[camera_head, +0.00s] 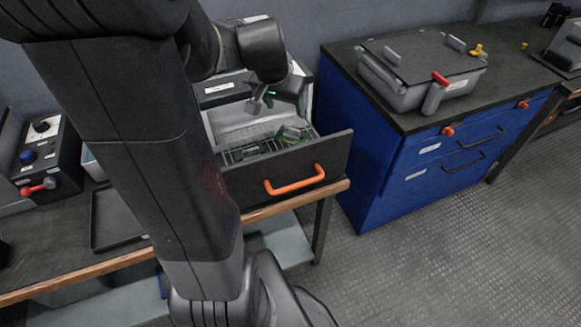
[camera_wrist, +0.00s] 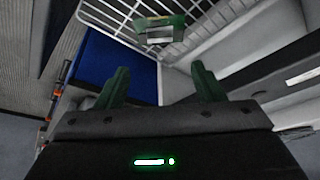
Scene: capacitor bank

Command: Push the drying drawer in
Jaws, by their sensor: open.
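The drying drawer (camera_head: 333,160) is pulled out of its cabinet (camera_head: 222,88) on the workbench. It has a dark front panel and an orange bar handle (camera_head: 294,180). A wire rack (camera_head: 238,154) inside it holds a small green and grey part (camera_head: 292,134), which also shows in the wrist view (camera_wrist: 160,31). My gripper (camera_head: 285,97) is above the drawer's inside, behind the front panel. In the wrist view my gripper (camera_wrist: 158,84) has its two green fingers wide apart with nothing between them. My arm hides the left part of the drawer and cabinet.
A blue drawer cabinet (camera_head: 372,150) stands to the right, with a grey lidded box (camera_head: 420,70) on top. A dark tray (camera_head: 115,218) and a control box (camera_head: 45,145) are on the bench at left. The floor at lower right is clear.

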